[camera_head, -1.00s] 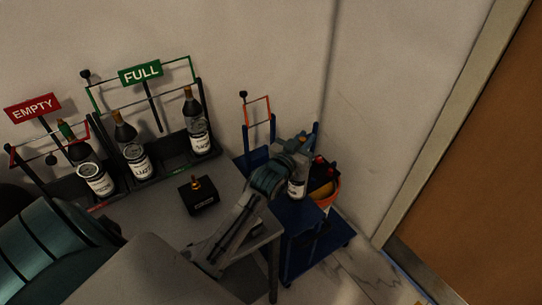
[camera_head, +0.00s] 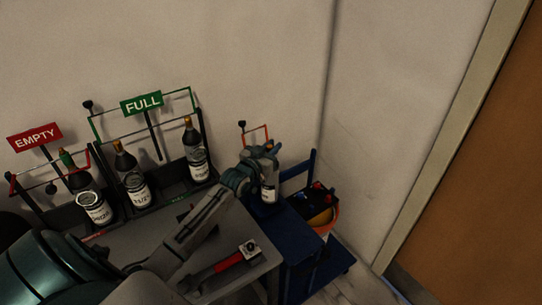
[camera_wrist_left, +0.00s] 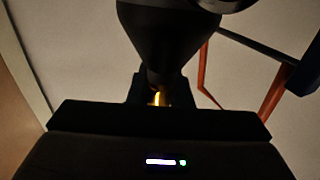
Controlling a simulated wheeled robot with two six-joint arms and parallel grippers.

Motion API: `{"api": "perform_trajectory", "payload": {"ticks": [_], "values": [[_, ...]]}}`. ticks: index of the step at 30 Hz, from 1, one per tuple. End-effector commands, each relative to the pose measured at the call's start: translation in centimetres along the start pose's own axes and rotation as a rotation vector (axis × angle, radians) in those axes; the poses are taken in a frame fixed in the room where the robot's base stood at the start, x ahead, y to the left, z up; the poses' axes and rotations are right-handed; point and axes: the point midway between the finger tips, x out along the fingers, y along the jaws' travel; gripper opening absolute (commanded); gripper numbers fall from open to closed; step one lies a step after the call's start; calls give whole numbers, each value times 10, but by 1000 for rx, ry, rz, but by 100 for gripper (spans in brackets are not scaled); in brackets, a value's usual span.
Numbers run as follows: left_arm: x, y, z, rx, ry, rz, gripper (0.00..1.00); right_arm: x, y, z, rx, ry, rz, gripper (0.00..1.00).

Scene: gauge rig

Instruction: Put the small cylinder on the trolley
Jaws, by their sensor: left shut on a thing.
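My left gripper (camera_head: 264,152) is shut on the small cylinder (camera_head: 268,192), a dark bottle with a white label. It hangs upright below the jaws at the near left part of the blue trolley (camera_head: 285,232). I cannot tell whether its base touches the trolley's deck. In the left wrist view the cylinder's dark tapered shoulder and neck (camera_wrist_left: 170,40) run down between the jaws. The trolley stands against the bench's right end, with an orange-red hoop at its back. My right gripper is not in view.
A grey bench (camera_head: 150,240) carries a red-handled tool with a gauge (camera_head: 230,262). Racks under the FULL sign (camera_head: 141,103) and EMPTY sign (camera_head: 35,137) hold several cylinders. An orange bucket (camera_head: 325,218) with a dark red-topped box stands on the trolley's right side.

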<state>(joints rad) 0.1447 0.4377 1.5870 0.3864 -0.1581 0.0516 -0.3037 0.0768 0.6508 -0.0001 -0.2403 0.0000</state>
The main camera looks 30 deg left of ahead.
Motion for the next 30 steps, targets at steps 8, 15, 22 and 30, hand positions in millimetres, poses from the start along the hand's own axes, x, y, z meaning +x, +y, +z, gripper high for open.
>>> {"api": "perform_trajectory", "payload": {"ticks": [8,15,22,30], "values": [[2,-5,17,-1,5,0,0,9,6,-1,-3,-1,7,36],[2,-5,33,0,6,0,0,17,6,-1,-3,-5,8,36],[2,-5,32,0,6,0,0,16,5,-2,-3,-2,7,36],[2,-5,37,0,1,0,40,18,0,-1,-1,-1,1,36]]}}
